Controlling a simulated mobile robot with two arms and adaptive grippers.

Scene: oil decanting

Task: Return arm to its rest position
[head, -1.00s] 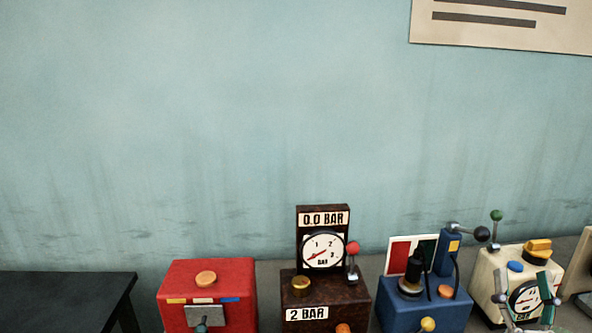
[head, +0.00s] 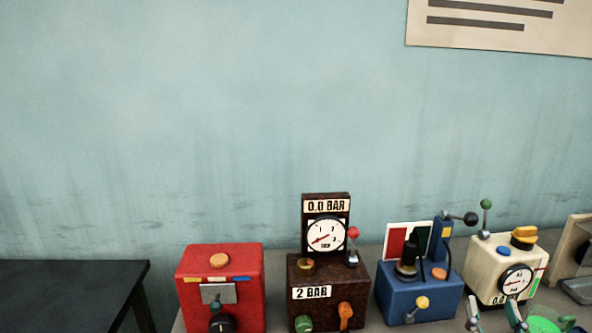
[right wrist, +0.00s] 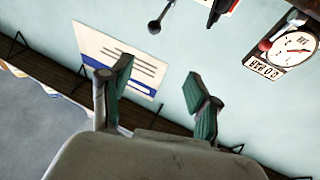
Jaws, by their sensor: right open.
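My right gripper (head: 494,317) is at the bottom right of the head view, with its two fingers apart and nothing between them. It is in front of the cream machine (head: 482,262) with the round gauge and touches none of the machines that I can see. In the right wrist view the gripper (right wrist: 158,84) also stands open and empty, with the wall and a poster (right wrist: 95,48) behind it. My left gripper is not in view.
A red box (head: 250,275), a brown gauge box (head: 357,275) reading 0.0 BAR and a blue machine (head: 385,298) stand on the bench. A green dish-like thing (head: 545,325) is at the lower right edge. A dark table (head: 65,285) stands at left.

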